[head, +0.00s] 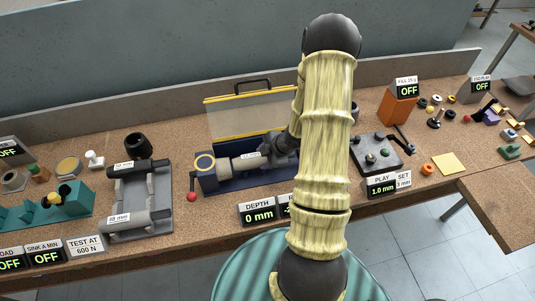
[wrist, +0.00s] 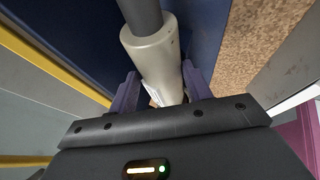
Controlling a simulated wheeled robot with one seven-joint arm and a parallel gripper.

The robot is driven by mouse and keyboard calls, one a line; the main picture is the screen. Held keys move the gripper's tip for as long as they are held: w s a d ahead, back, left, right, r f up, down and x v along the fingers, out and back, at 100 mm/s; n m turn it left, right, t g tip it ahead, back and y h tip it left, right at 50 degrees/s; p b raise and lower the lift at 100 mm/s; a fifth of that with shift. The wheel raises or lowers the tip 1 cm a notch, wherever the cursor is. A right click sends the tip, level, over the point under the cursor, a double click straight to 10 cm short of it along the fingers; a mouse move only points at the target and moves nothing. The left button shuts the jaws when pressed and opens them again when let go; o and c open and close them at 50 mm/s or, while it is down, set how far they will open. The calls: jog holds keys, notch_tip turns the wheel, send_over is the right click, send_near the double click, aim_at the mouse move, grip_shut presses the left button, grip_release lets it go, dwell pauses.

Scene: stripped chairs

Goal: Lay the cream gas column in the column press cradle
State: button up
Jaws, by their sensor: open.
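In the wrist view the cream body (wrist: 155,58) and the grey rod (wrist: 142,14) show over navy surfaces. My gripper (wrist: 160,88) is open, with one finger on each side of the cream body. In the head view my gripper (head: 264,158) is at the column's right part and hides that end. The cradle itself is mostly hidden, and I cannot tell whether the column rests fully in it.
A clear guard with a yellow edge (head: 240,97) stands behind the press. A red knob (head: 191,197) is at its left front. The depth display (head: 257,212) reads 0 mm. A grey fixture (head: 150,205) stands left; a dark play gauge (head: 378,153) stands right.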

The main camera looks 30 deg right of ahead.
jog(key=shift+o, duration=0.3)
jog(key=shift+s+d+f, duration=0.1)
jog(key=shift+s+d, duration=0.15)
jog(key=shift+s, duration=0.25)
jog(key=p+v, duration=0.5)
jog(key=v, duration=1.2)
jog(key=shift+w, duration=0.3)
jog(key=shift+a, duration=0.15)
jog(key=w+a+r+m+h, duration=0.4)
jog(key=r+m, duration=0.2)
jog(key=m, duration=0.1)
jog(key=s+a+r+m+g, duration=0.1)
jog(key=s+a+r+m, duration=0.1)
jog(key=s+a+m, duration=0.2)
jog(key=s+a+r+m+g, duration=0.1)
jog(key=s+a+m, duration=0.3)
jog(key=a, duration=0.6)
jog(key=shift+s+a+r+m+g+y, duration=0.15)
jog(key=shift+s+r+m+g+y, duration=0.2)
jog(key=shift+r, duration=0.4)
